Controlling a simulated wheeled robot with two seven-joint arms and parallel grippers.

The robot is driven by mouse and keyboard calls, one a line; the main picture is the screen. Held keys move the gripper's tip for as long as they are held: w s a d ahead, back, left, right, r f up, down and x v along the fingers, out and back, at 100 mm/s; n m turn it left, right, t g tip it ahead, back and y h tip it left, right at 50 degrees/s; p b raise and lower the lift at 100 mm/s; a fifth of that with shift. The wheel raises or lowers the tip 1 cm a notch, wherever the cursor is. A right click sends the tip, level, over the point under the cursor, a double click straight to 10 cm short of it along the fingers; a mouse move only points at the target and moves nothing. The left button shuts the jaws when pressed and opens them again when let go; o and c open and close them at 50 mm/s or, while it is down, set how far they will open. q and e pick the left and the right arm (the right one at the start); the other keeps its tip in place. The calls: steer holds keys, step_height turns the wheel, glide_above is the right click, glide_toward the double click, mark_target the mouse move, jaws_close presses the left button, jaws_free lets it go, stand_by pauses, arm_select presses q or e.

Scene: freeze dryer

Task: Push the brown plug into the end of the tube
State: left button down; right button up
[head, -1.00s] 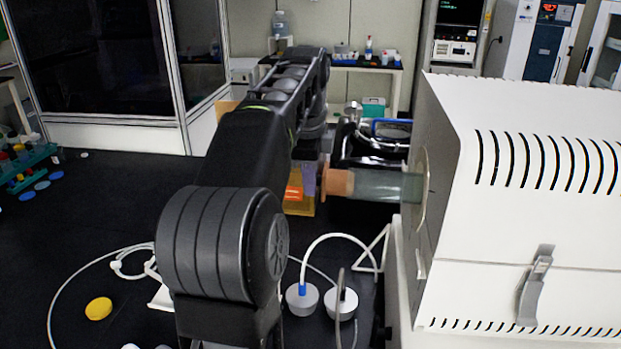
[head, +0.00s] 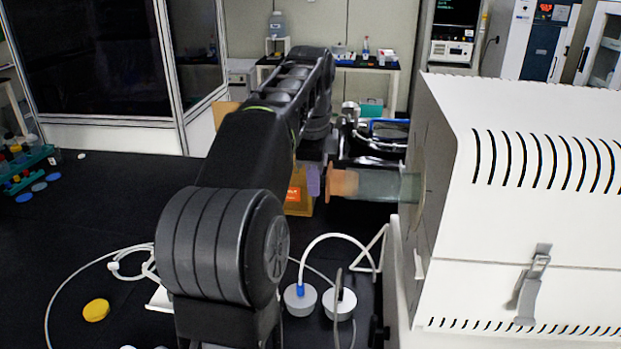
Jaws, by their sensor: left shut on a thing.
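The tube (head: 388,186) is a grey-green, translucent cylinder lying level, its right end going into the round opening in the white housing (head: 520,170). The brown plug (head: 343,183) is at the tube's left end, in line with it and touching. How deep it sits inside cannot be told. My left gripper (head: 318,180) is at the plug's left side, shut on it. Its fingers are mostly hidden behind my own arm, and a purple part shows there. My right gripper is not in view.
An orange-yellow box (head: 299,195) stands behind the left gripper. A black apparatus with a blue edge (head: 375,140) is behind the tube. A yellow disc (head: 96,310) is at lower left. The dark surface at left is mostly clear.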

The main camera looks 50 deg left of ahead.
arm_select(q)
steer(key=shift+w+d, duration=0.95)
steer(key=shift+d, duration=0.1)
steer(key=c, duration=1.2)
jaws_free()
steer(key=shift+f, duration=0.1)
